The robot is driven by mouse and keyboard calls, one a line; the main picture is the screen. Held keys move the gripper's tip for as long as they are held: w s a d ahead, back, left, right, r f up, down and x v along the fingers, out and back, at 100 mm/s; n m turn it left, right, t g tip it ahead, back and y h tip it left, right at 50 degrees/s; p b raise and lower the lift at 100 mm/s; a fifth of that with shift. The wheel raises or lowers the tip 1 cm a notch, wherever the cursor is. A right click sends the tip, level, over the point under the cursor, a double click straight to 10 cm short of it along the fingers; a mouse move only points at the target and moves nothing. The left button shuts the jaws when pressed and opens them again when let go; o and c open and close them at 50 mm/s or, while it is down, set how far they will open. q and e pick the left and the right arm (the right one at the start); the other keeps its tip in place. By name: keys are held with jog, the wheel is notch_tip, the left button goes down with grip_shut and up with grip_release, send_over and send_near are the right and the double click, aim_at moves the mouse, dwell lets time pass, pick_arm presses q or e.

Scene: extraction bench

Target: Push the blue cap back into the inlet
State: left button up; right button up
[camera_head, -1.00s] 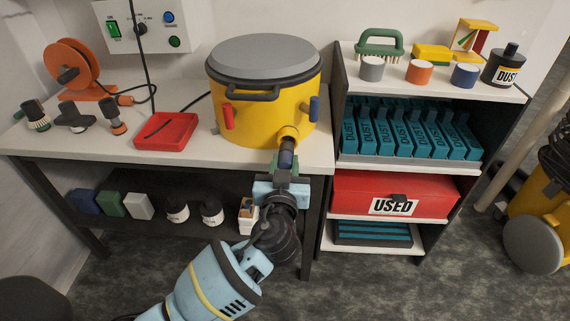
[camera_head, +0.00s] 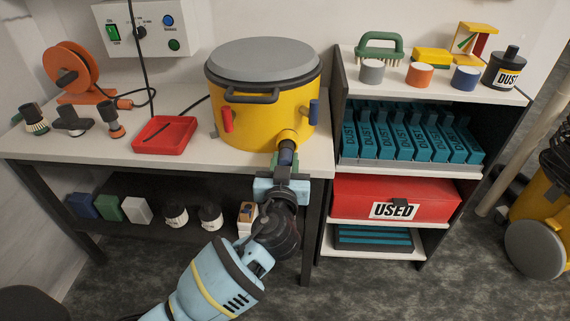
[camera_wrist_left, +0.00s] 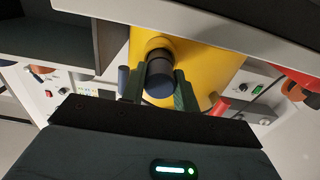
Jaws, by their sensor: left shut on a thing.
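The yellow drum (camera_head: 262,122) stands on the bench with a grey lid. Its inlet (camera_head: 289,136) is a short yellow spout on the front, pointing toward me. The dark blue cap (camera_head: 286,157) is at the outer end of a dark collar on the spout. In the left wrist view the cap (camera_wrist_left: 160,86) is between my two green fingers, lined up with the inlet (camera_wrist_left: 152,44). My left gripper (camera_head: 285,164) is shut on the cap. How deep the cap sits cannot be told. My right gripper is not in view.
A red tray (camera_head: 164,135) lies left of the drum, with an orange reel (camera_head: 72,70) and several brush heads beyond it. A shelf unit (camera_head: 350,168) with teal dust boxes and a red box (camera_head: 360,190) stands close on the right. The bench front edge runs below the inlet.

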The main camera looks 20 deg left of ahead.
aim_at(285, 164)
pick_arm(q)
jog(key=shift+w+a, duration=0.15)
jog(key=shift+w, duration=0.4)
jog(key=shift+w+a+b, duration=0.1)
jog(key=shift+w+b, duration=0.35)
jog(key=o, duration=1.2)
jog(key=shift+c, duration=0.2)
jog(key=shift+s, duration=0.15)
jog(key=v, duration=0.7)
jog(key=shift+s, duration=0.25)
